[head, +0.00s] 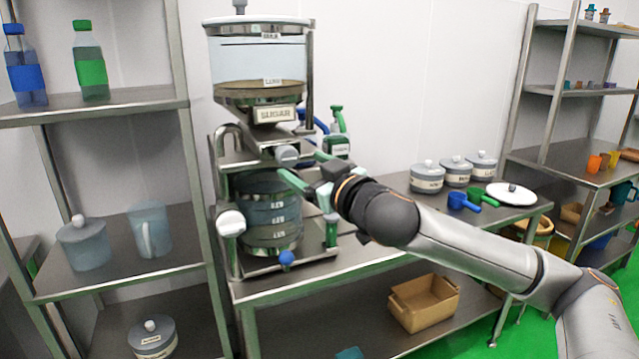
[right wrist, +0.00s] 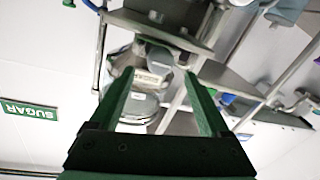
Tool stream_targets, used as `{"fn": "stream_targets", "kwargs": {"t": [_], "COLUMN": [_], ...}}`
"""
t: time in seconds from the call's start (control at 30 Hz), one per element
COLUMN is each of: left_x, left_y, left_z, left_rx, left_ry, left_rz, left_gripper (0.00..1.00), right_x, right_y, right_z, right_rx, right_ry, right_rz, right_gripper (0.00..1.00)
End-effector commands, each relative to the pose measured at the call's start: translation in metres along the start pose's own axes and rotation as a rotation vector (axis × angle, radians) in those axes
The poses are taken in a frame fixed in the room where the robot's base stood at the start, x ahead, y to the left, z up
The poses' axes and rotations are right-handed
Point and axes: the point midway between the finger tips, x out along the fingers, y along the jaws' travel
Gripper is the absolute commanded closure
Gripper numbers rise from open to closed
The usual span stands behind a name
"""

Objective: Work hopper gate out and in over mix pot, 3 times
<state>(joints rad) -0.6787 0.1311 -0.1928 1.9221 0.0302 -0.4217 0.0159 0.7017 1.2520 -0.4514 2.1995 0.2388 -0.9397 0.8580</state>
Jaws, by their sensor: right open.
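The sugar hopper (head: 262,62) is a clear bin in a metal frame with a SUGAR label. Under its outlet is the gate's grey round knob (head: 287,154), which also shows in the right wrist view (right wrist: 158,60). The mix pot (head: 270,212), a banded clear vessel, stands below in the frame. My right gripper (head: 300,166) is open, its green fingers pointing at the knob. In the right wrist view the knob appears between or just beyond the fingertips (right wrist: 160,76); I cannot tell whether they touch it. The gate plate's position is unclear. My left gripper is not in view.
The frame stands on a metal table (head: 350,262). A green-topped bottle (head: 337,146) is close behind my right gripper. Lidded tubs (head: 427,178), scoops (head: 462,201) and a white lid (head: 511,194) are farther right. A shelf rack (head: 105,105) stands left.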

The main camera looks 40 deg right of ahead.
Motion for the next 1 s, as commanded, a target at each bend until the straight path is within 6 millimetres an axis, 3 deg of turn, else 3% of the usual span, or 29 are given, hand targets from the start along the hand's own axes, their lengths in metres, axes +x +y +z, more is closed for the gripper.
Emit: {"fn": "stream_targets", "kwargs": {"t": [0.13, 0.33, 1.0], "left_x": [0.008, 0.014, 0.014], "left_y": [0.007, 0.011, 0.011], "left_z": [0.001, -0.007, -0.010], "left_rx": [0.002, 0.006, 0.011], "left_ry": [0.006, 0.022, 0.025], "left_rz": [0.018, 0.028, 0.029], "left_gripper": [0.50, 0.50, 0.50], "right_x": [-0.027, -0.043, -0.047], "right_y": [-0.001, 0.000, 0.000], "right_z": [0.004, 0.001, -0.001], "right_rx": [-0.006, -0.002, 0.001], "right_ry": [-0.001, 0.000, 0.001], "right_rz": [-0.001, 0.001, 0.000], "right_gripper": [0.19, 0.19, 0.19]}}
